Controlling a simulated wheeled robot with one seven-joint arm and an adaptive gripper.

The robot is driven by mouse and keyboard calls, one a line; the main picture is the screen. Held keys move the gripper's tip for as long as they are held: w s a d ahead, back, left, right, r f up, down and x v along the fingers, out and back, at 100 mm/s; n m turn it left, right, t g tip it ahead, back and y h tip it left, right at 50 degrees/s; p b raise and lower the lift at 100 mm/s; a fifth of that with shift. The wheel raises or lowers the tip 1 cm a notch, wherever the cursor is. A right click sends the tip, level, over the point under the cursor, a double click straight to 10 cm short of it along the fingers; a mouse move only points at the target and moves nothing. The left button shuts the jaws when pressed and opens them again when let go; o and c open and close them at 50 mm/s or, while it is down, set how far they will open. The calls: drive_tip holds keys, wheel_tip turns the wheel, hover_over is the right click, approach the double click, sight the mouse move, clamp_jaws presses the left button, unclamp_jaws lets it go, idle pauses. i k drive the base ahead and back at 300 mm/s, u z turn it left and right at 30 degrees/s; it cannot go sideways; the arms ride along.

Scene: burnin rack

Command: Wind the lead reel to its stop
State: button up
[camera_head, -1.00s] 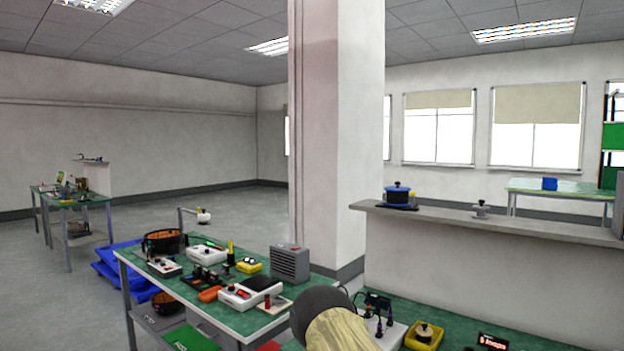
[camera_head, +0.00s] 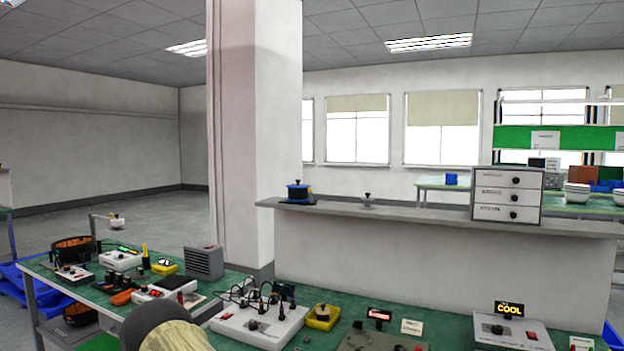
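A blue drum with a dark knob on top (camera_head: 298,192) stands on a dark base on the grey ledge, right of the pillar; it looks like a reel. A yellow square unit with a round dark-topped part (camera_head: 322,316) sits on the green bench below and could also be a reel. I cannot tell for sure which is the lead reel, nor how far either is wound. My gripper is not in view. A rounded dark and beige part at the bottom, left of centre, seems to be my arm. Nothing is seen touching either reel-like thing.
The grey ledge (camera_head: 420,215) also holds a small knobbed fixture (camera_head: 367,201) and a white drawer unit (camera_head: 507,195). On the bench are a white panel with leads (camera_head: 262,322) and a unit whose display reads COOL (camera_head: 512,328). The pillar (camera_head: 254,130) stands behind the bench.

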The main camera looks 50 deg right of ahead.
sight(298, 192)
drive_tip(key=u, duration=0.15)
drive_tip(key=k, duration=0.1)
drive_tip(key=z, duration=1)
